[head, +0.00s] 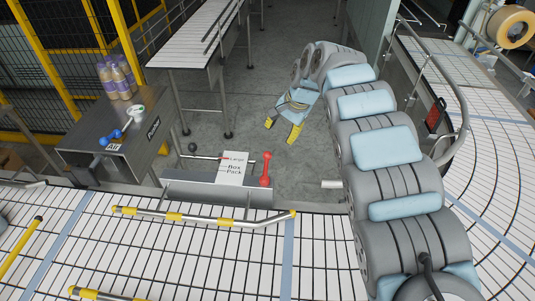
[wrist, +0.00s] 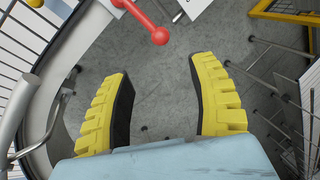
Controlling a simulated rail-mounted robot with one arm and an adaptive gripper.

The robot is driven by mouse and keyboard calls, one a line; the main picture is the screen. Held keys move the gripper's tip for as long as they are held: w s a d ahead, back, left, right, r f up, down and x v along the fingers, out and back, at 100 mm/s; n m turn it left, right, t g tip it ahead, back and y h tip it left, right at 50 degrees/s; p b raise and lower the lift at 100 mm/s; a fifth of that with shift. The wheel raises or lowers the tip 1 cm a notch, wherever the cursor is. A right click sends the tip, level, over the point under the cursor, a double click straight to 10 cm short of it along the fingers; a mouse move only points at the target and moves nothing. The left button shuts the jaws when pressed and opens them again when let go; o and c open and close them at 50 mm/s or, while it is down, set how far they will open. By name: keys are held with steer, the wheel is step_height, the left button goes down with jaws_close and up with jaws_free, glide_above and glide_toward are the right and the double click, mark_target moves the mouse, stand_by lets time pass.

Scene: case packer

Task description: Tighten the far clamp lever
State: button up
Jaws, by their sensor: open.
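A red lever (head: 265,169) with ball ends stands at the right end of the metal bracket by the "Large Box Pack" sign. It also shows at the top of the wrist view (wrist: 144,18), beyond my fingertips. A blue lever (head: 116,134) with ball ends is on top of the dark metal cabinet at left. I cannot tell for certain which is the far clamp lever. My gripper (head: 283,127) has yellow-padded fingers, spread wide and empty in the wrist view (wrist: 160,95). In the head view it is to the right of and beyond the red lever, apart from it.
The sign (head: 232,170) stands on the bracket (head: 200,193), with a dark-knobbed rod (head: 192,148) beside it. A rail with yellow sleeves (head: 200,218) crosses the near conveyor (head: 150,260). Bottles (head: 116,79) stand on the cabinet (head: 110,155). Open floor lies around my gripper.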

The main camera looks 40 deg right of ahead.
mark_target(268, 153)
steer(key=shift+b+x, duration=1.75)
steer(key=shift+x, duration=3.3)
steer(key=shift+w+p+x, duration=0.25)
steer(key=shift+p+x, duration=0.05)
steer(key=shift+x, duration=1.3)
steer(key=shift+f, duration=0.45)
jaws_close()
